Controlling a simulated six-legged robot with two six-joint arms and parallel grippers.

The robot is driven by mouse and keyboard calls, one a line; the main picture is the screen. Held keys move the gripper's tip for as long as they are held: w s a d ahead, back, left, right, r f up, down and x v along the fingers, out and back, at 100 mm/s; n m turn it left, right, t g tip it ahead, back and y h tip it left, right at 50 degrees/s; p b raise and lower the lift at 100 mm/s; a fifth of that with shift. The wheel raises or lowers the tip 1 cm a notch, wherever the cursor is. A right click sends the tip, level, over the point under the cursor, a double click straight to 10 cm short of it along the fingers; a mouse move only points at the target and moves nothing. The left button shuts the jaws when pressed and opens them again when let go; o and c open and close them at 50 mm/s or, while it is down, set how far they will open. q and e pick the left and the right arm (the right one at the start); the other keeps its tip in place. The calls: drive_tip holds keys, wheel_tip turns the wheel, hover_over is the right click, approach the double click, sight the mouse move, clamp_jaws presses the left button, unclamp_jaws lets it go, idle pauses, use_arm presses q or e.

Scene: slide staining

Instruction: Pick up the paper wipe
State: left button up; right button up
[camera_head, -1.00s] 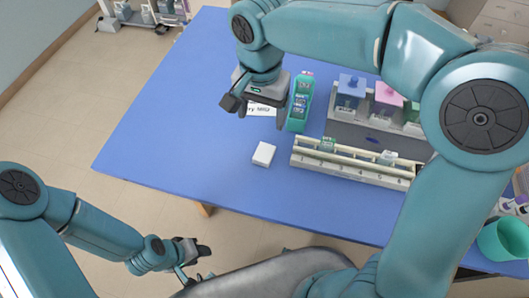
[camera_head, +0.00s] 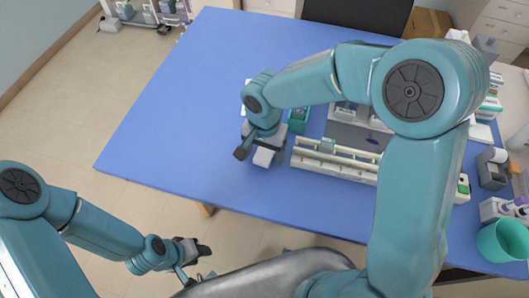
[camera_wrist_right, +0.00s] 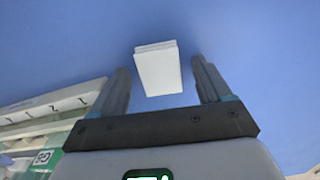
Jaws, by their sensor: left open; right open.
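The paper wipe (camera_wrist_right: 160,72) is a small white folded block on the blue table. In the right wrist view it lies between and just beyond the fingertips of my right gripper (camera_wrist_right: 163,75), which is open and empty. In the head view the wipe (camera_head: 264,157) shows at the tip of my right gripper (camera_head: 259,152), partly hidden by it. I cannot tell the exact height of the gripper above the table. My left gripper (camera_head: 196,252) is open and empty, off the table's front edge at the lower left.
A white rack (camera_head: 335,160) with rails stands just right of the wipe; it also shows at the left in the wrist view (camera_wrist_right: 45,115). A green device (camera_head: 298,120) and grey staining stand (camera_head: 352,136) are behind. A teal cup (camera_head: 502,240) stands far right. The table's left side is clear.

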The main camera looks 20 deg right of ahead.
sight(264, 153)
drive_tip(key=c, duration=1.1)
wheel_tip(264, 153, up, 20)
drive_tip(key=shift+r, duration=0.1)
drive_tip(key=shift+o, duration=1.2)
drive_tip(key=shift+c, duration=0.9)
drive_tip(key=shift+w, duration=0.1)
